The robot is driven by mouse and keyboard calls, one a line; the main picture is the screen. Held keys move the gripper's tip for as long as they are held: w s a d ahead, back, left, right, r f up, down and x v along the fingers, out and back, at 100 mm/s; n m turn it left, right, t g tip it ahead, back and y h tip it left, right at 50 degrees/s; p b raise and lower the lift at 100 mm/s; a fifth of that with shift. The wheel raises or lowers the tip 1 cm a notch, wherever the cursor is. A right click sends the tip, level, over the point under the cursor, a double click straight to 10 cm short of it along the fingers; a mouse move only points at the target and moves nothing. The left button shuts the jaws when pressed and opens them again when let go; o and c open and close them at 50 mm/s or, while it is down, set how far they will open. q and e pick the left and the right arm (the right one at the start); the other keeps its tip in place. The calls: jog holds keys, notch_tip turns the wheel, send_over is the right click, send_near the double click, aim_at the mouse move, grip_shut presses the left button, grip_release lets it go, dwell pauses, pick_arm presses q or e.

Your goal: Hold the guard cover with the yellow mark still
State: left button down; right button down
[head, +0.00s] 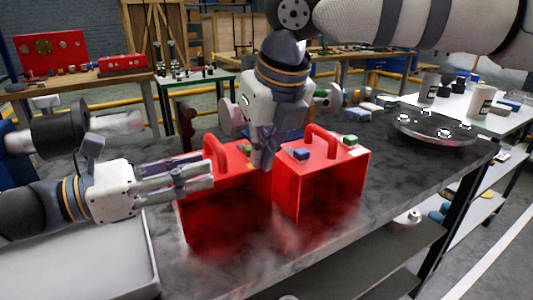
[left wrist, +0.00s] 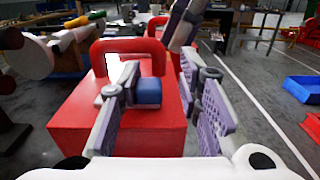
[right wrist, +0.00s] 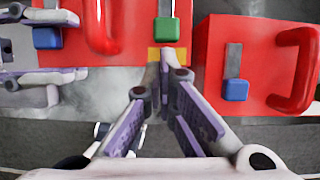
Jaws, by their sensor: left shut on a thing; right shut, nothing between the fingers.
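A second red guard cover (head: 345,185) with a handle stands close at the right, a narrow gap between them. A round metal flange (head: 435,130) lies at the bench's right end. A grey tray (head: 95,255) is at the front left.

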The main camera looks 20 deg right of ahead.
jog(key=shift+w+a, duration=0.25)
jog(key=shift+w, duration=0.5)
jog(key=shift+w+a, duration=0.2)
jog(key=shift+w, duration=0.5)
jog(key=shift+s, duration=0.15)
jog(key=s+d+r, duration=0.2)
jog(key=s+r, duration=0.5)
jog(key=r, duration=0.2)
jog(key=shift+s+r, duration=0.15)
pick_arm(q)
jog(key=c, duration=1.1)
grip_release()
